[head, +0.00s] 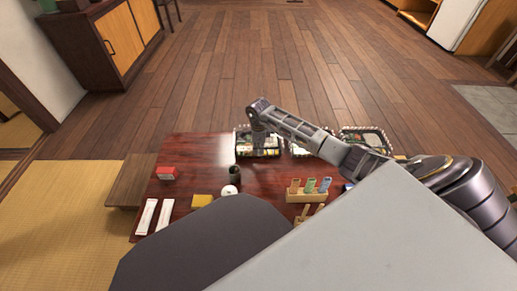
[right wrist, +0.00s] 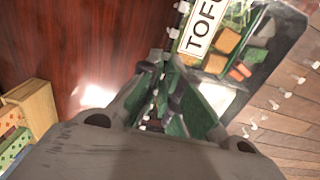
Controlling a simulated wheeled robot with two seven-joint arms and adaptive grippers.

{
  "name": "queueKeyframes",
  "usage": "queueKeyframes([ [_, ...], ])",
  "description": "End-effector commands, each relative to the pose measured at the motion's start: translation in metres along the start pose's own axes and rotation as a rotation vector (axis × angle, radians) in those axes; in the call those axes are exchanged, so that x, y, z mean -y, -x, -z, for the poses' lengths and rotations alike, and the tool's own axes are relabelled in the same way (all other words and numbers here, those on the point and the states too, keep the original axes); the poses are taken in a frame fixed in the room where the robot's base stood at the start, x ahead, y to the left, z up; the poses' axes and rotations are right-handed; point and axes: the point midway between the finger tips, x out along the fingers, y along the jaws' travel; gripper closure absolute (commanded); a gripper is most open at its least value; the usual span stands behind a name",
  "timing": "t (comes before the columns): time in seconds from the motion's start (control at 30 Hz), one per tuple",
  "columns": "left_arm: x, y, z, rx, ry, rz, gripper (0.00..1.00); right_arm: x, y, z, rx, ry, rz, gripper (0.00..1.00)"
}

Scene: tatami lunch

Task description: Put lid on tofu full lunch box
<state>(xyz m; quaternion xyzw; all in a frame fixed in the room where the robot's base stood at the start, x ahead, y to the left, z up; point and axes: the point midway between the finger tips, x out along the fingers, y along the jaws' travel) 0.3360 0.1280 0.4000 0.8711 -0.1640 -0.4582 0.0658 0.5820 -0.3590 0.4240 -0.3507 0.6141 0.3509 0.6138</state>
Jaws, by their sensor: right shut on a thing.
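The tofu lunch box (head: 243,152) stands at the back edge of the dark red table, with white clips along its rim. My left gripper is not in view.
More lunch boxes stand to the right, one at the back right corner (head: 365,135). A dark cup (head: 235,172), a white roll (head: 229,190), a red box (head: 167,172), white packets (head: 146,216) and a wooden rack (head: 308,190) stand on the table (head: 198,155). Its back left is clear.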

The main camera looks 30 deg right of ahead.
Motion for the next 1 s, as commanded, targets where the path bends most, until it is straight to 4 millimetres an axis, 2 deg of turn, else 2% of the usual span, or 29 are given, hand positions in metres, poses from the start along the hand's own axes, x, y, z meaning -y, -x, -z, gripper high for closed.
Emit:
queueKeyframes([
  [0.57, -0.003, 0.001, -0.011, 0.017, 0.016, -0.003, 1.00, 0.001, -0.001, 0.000, 0.000, 0.000, 0.001, 1.00],
  [1.0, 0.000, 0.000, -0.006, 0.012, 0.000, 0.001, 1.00, 0.000, -0.002, 0.000, 0.001, 0.000, 0.000, 1.00],
])
